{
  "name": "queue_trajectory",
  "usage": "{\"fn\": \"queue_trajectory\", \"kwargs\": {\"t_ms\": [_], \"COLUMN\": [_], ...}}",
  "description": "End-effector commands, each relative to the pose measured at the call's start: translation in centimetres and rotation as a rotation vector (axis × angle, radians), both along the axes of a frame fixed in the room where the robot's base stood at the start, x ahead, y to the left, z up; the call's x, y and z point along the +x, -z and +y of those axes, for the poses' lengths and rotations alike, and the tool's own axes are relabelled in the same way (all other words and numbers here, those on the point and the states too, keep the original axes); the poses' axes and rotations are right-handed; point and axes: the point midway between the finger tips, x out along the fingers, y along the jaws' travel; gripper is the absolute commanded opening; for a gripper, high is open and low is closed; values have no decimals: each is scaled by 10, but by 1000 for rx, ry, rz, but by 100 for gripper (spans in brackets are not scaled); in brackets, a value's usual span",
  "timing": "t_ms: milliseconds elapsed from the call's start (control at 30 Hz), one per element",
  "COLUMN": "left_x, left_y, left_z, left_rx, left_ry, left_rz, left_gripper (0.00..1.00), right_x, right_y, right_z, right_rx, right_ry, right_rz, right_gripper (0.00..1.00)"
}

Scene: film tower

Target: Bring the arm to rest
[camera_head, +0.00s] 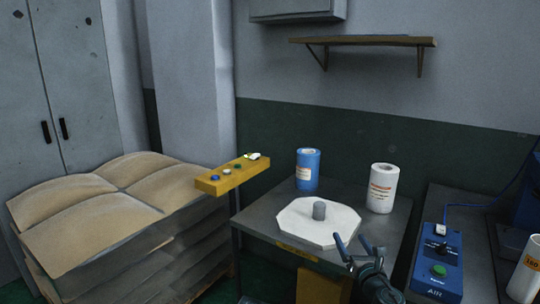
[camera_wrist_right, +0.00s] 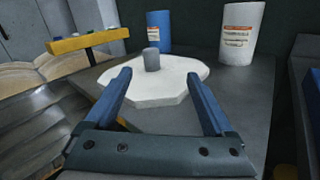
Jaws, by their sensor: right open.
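My right gripper (camera_head: 354,246) is open and empty at the front edge of the grey table (camera_head: 270,220). In the right wrist view its two blue fingers (camera_wrist_right: 160,88) stand apart with nothing between them. Beyond them is a white eight-sided plate (camera_head: 300,232) with a short grey post (camera_head: 319,210) at its middle. In the right wrist view the plate (camera_wrist_right: 165,92) and the post (camera_wrist_right: 151,59) lie past the fingertips, with no contact that I can make out. My left gripper does not show.
A blue roll (camera_head: 307,170) and a white roll (camera_head: 381,188) stand behind the plate. A yellow button bar (camera_head: 232,174) is at the table's left, beside stacked sacks (camera_head: 90,215). A blue control box (camera_head: 438,262) sits on the right bench. A shelf (camera_head: 365,41) is on the wall.

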Motion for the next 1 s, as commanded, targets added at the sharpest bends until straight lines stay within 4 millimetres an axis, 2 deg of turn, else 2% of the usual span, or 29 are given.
{"fn": "queue_trajectory", "kwargs": {"t_ms": [267, 467, 567, 667, 767, 900, 1000], "left_x": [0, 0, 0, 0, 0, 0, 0], "left_y": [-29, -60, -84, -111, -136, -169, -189], "left_z": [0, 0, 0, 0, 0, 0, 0], "left_rx": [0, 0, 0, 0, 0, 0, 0], "left_ry": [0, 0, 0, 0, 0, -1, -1], "left_rz": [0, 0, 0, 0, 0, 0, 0], "left_gripper": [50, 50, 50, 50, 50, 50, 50], "right_x": [5, 4, -3, -20, -47, -102, -148], "right_y": [-29, -41, -41, -29, -11, 11, 18], "right_z": [-8, -14, -12, 0, 24, 74, 112], "right_rx": [306, 681, 948, 1253, 1525, 1803, 1900], "right_ry": [140, 309, 444, 628, 846, 1211, 1480], "right_rz": [11, 46, 87, 153, 235, 357, 430], "right_gripper": [88, 88, 88, 88, 88, 88, 88]}}
